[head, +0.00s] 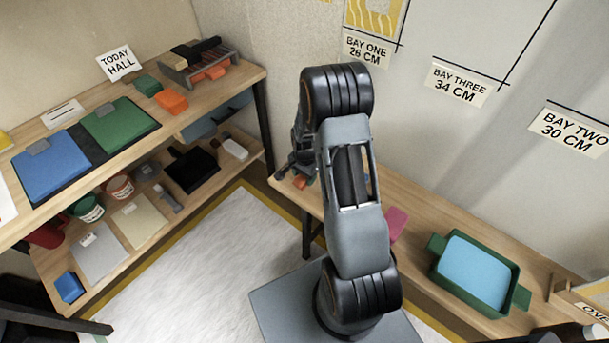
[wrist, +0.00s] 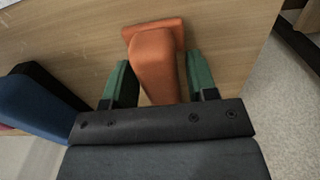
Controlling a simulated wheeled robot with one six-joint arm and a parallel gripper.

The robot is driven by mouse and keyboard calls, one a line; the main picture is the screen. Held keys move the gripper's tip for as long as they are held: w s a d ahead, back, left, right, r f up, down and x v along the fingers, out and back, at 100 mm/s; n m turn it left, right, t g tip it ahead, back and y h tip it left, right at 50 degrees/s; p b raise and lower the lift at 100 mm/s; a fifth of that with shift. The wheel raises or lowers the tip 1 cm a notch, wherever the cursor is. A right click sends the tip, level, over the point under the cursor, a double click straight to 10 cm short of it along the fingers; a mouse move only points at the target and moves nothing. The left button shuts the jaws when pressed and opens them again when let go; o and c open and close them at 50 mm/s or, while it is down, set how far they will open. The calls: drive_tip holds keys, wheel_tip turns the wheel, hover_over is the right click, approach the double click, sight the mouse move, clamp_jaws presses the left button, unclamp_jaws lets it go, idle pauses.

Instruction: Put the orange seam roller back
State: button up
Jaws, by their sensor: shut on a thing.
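The orange seam roller (wrist: 156,62) is between the two green fingertips of my gripper (wrist: 160,85) in the wrist view, with its wider end pointing away from the wrist. My gripper is shut on it, over a wooden surface. In the head view my gripper (head: 297,172) is at the left end of the low wooden bench, partly hidden behind my arm. A small orange part of the roller (head: 299,182) shows below it. I cannot tell whether the roller touches the bench.
A grey rack (head: 195,68) with dark tools and an orange piece stands on the upper left shelf, near an orange block (head: 171,101) and a green block (head: 146,85). A green tray (head: 437,268) with a blue inside stands on the bench (head: 405,215). A pink item (head: 396,223) lies nearer.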

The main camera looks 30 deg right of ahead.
drive_tip(key=shift+f+b, duration=0.3)
drive_tip(key=shift+f, duration=0.15)
drive_tip(key=o, duration=1)
drive_tip(key=shift+o, duration=0.2)
